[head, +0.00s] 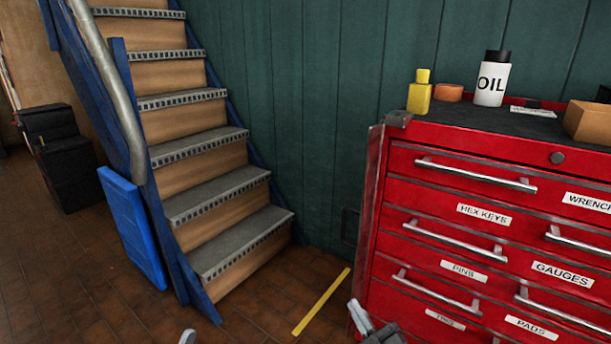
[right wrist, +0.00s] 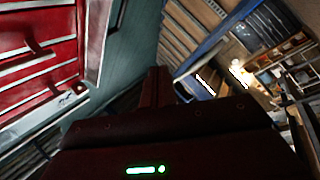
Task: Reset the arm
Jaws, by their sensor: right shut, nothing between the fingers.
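My right gripper (head: 354,312) shows at the bottom of the head view, in front of the lower left corner of the red tool cabinet (head: 375,190). Its pale fingers are together and hold nothing. In the right wrist view the dark fingers (right wrist: 158,85) stand closed in the middle, with the red cabinet (right wrist: 40,45) at upper left. I cannot tell whether they touch the cabinet. A small pale piece at the bottom edge of the head view may be the tip of my left gripper (head: 187,337); the rest is out of frame.
On the cabinet stand a yellow bottle (head: 419,97), an orange roll (head: 448,93), an oil bottle (head: 492,83) and an open box (head: 588,123). Wooden stairs (head: 205,205) with a blue side rise at left. A yellow strip (head: 321,302) lies on clear floor between.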

